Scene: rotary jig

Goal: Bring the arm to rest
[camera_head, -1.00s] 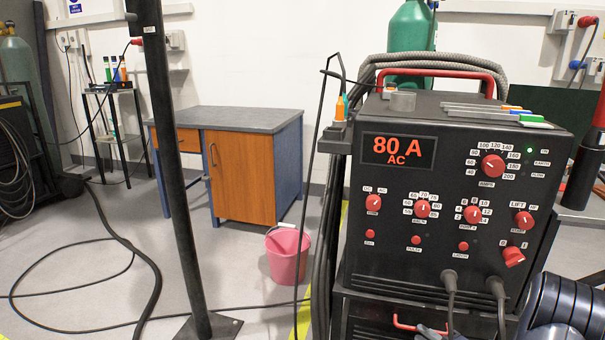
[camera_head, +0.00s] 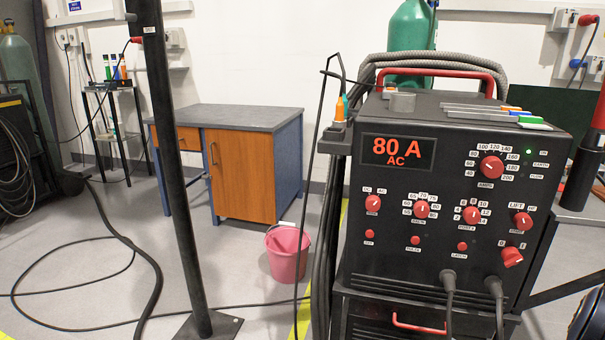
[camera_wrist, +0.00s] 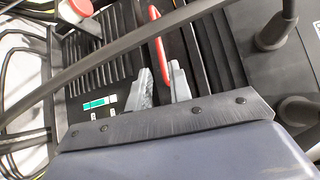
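My gripper shows in the wrist view (camera_wrist: 162,88). Its two grey fingers stand apart with a gap between them, and I see nothing held. A red handle (camera_wrist: 156,42) on a black surface lies beyond the fingertips; I cannot tell how near. In the head view my gripper is not seen. Only a dark rounded part of my arm (camera_head: 590,318) shows at the lower right corner.
A black welding machine (camera_head: 375,260) reading "80 A AC" stands at the right, with cables plugged into its front. The red handle (camera_head: 419,327) is below it. A dark post (camera_head: 175,170), pink bucket (camera_head: 287,258) and desk (camera_head: 240,175) stand left.

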